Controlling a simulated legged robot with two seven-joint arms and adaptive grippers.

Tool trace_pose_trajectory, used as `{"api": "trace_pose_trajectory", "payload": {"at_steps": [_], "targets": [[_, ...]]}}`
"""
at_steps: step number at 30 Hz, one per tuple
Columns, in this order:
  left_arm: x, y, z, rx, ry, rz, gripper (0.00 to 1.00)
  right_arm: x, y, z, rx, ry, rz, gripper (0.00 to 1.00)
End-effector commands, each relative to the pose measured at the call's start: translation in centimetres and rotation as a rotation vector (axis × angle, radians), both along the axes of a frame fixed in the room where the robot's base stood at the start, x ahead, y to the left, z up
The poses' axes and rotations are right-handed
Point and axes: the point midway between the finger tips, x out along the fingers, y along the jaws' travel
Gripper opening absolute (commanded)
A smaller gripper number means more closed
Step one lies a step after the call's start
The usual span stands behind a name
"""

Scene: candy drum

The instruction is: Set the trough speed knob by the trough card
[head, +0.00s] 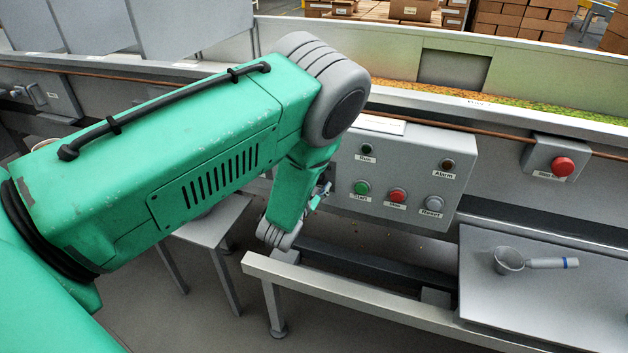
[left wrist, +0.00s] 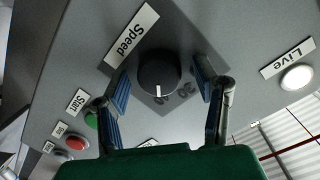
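The speed knob (left wrist: 160,72) is a round black knob with a white pointer line, under a "Speed" label (left wrist: 132,35) in the left wrist view. In the head view my green left arm hides the knob and most of the left gripper (head: 318,196). A white card (head: 380,125) lies on top of the control box; its text is unreadable. My right gripper is not in view.
The grey control box (head: 410,170) carries a green Start button (head: 362,188), red Stop button (head: 397,195) and Reset button (head: 433,203). A separate red stop button (head: 563,166) is at right. A scoop (head: 509,261) lies on the grey table (head: 560,310). A white Live lamp (left wrist: 297,77) sits near the knob.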

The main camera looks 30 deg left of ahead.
Motion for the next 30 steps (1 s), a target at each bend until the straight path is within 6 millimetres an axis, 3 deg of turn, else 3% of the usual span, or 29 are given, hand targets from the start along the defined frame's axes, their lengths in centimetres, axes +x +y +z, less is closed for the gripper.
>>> {"api": "trace_pose_trajectory", "payload": {"at_steps": [8,21,30], "targets": [[-1.0,-0.2,-0.2,-0.001,0.007,0.002,0.55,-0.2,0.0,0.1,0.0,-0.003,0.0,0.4],[-9.2,-2.2,0.9,-0.001,0.008,0.001,0.55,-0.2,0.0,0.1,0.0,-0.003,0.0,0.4],[-11.5,-2.8,1.2,0.0,0.005,0.0,0.55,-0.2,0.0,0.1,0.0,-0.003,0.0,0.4]]}}
